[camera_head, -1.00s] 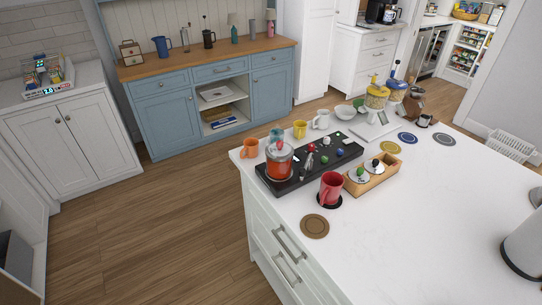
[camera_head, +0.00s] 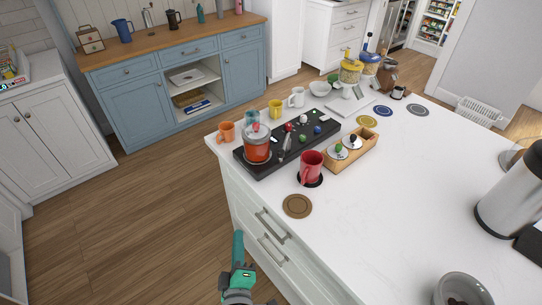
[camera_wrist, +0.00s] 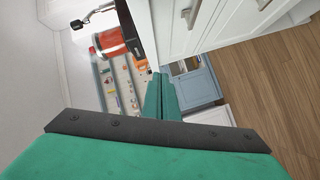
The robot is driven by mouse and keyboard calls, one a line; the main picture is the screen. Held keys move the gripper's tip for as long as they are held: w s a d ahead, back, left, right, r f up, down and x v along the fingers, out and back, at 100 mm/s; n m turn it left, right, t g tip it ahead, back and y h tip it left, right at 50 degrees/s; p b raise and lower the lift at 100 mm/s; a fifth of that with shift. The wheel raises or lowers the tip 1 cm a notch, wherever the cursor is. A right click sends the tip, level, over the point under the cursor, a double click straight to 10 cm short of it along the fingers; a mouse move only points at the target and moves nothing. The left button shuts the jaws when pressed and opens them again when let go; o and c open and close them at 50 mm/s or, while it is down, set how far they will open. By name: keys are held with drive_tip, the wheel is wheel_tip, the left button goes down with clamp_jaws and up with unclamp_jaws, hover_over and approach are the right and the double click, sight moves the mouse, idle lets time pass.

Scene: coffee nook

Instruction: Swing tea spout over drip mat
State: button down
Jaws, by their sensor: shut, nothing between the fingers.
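A glass tea dispenser (camera_head: 257,146) with orange-red tea and a red-knobbed lid stands at the left end of a black tray (camera_head: 322,130) on the white island. A silver part, perhaps the spout, shows on its right (camera_head: 285,146); which way it points is unclear. A red mug (camera_head: 311,164) stands on a round black mat (camera_head: 318,181) at the tray's front edge, covering most of it. My teal gripper (camera_head: 238,238) is shut and empty, in front of the island's drawers, apart from the dispenser. In the wrist view its fingers (camera_wrist: 161,84) are together and the dispenser (camera_wrist: 118,37) appears sideways beyond them.
A brown round coaster (camera_head: 297,206) lies in front of the mug. A wooden box (camera_head: 352,151) with lidded jars stands right of it. A steel pot (camera_head: 515,200) stands far right. The middle counter is clear.

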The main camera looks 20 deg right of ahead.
sight(285, 145)
drive_tip(key=w+d+r+g+h, duration=0.1)
drive_tip(key=w+d+r+h, duration=0.2)
drive_tip(key=w+r, duration=0.3)
drive_tip(key=w+d+r+h, duration=0.3)
drive_tip(key=w+d+r, duration=0.1)
drive_tip(key=r, duration=0.5)
drive_tip(key=shift+n, duration=0.3)
drive_tip(key=x, duration=0.9)
drive_tip(key=shift+w+d, duration=0.1)
drive_tip(key=shift+d, duration=0.1)
drive_tip(key=shift+s+d, duration=0.6)
drive_tip(key=shift+s, duration=0.2)
drive_tip(key=shift+s+d, duration=0.6)
drive_tip(key=shift+s, duration=0.2)
drive_tip(key=shift+a, duration=0.1)
